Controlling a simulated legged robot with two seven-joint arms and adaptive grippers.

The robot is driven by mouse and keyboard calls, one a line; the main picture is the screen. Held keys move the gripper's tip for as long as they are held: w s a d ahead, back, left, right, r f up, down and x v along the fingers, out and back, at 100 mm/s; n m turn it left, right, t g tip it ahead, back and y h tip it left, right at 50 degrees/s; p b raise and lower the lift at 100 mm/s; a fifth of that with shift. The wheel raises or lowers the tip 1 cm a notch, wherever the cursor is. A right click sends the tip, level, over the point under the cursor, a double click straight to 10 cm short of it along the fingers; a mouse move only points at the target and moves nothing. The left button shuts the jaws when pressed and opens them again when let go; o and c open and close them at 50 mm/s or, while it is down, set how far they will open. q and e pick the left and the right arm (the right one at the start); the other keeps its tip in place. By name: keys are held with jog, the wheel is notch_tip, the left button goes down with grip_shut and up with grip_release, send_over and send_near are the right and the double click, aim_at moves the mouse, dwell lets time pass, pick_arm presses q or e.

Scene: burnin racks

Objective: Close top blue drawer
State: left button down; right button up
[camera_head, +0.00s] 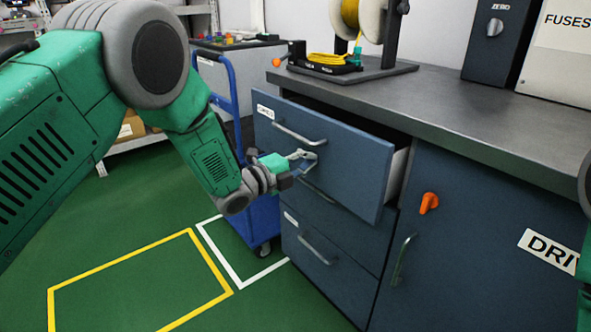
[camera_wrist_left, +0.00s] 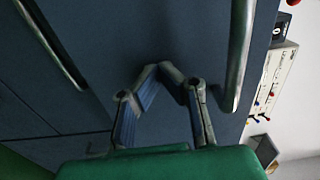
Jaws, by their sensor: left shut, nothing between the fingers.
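The top blue drawer (camera_head: 345,166) of the cabinet stands pulled out, with its pale side wall showing at the right. Its metal bar handle (camera_head: 298,135) is on the front face, and a handle also shows at the right in the left wrist view (camera_wrist_left: 238,55). My left gripper (camera_head: 312,156) is in front of the drawer face, just below the handle. Its fingers (camera_wrist_left: 172,70) are shut with nothing between them, close to the blue face. I cannot tell whether they touch it. My right gripper is not in view.
Lower blue drawers (camera_head: 325,266) with handles are shut beneath. A grey countertop (camera_head: 450,105) carries a spool stand (camera_head: 345,72). A cabinet door with an orange knob (camera_head: 429,203) is at the right. A blue cart (camera_head: 262,220) stands left of the cabinet. Green floor is free in front.

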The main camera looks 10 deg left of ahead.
pick_arm(q)
jog(key=b+x, duration=0.1)
jog(key=x, duration=0.5)
jog(key=shift+w+d+f+b, duration=0.1)
jog(key=shift+w+d+b, duration=0.05)
jog(key=shift+w+b, duration=0.15)
jog(key=shift+w+d, duration=0.25)
jog(key=shift+w, duration=0.4)
jog(key=shift+w+d+r+b, duration=0.2)
jog(key=shift+d+b, duration=0.1)
jog(key=shift+d, duration=0.25)
